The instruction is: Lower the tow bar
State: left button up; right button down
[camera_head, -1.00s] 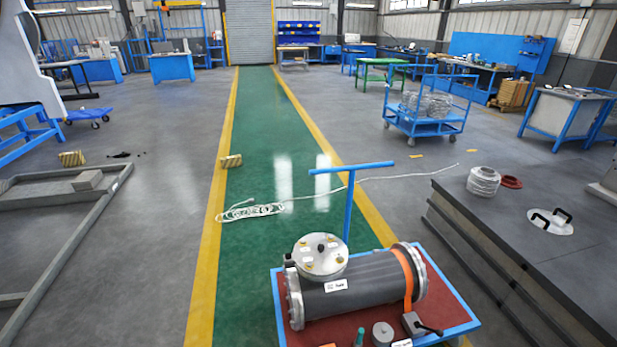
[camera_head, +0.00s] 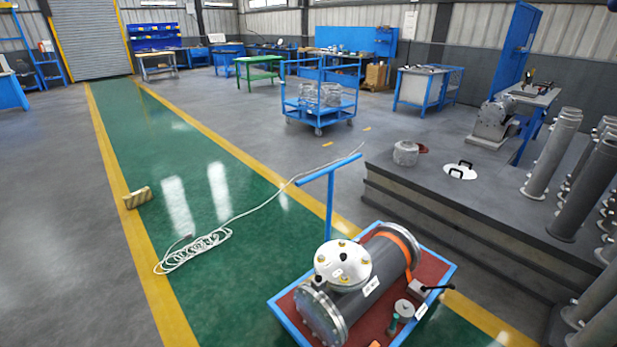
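A blue T-shaped tow bar (camera_head: 330,200) stands upright at the far side of a low cart (camera_head: 279,307) with a blue frame and a red deck. Its crossbar is at the top, well above the deck. A dark grey flanged shell (camera_head: 372,287) lies on the cart, with a silver flanged cover (camera_head: 342,265) on top and an orange strap (camera_head: 399,242) around it. The foot of the tow bar is partly hidden behind the shell. Neither of my grippers is in view.
A loose white rope (camera_head: 195,252) lies on the green walkway left of the cart. A dark raised platform (camera_head: 470,222) with upright pipes (camera_head: 549,160) stands to the right. The floor left of the cart is mostly clear.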

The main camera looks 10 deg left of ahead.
aim_at(330, 168)
jog(key=i+j+z, duration=0.25)
jog(key=j, duration=0.4)
jog(key=i+j+z, duration=0.1)
jog(key=i+j, duration=0.15)
jog(key=i+j+z, duration=0.15)
jog(key=j, duration=0.35)
jog(key=i+j+z, duration=0.1)
jog(key=j, duration=0.25)
jog(key=i+j+z, duration=0.15)
jog(key=j, duration=0.25)
jog(key=i+j, duration=0.15)
jog(key=j+z, duration=0.05)
jog(key=j, duration=0.05)
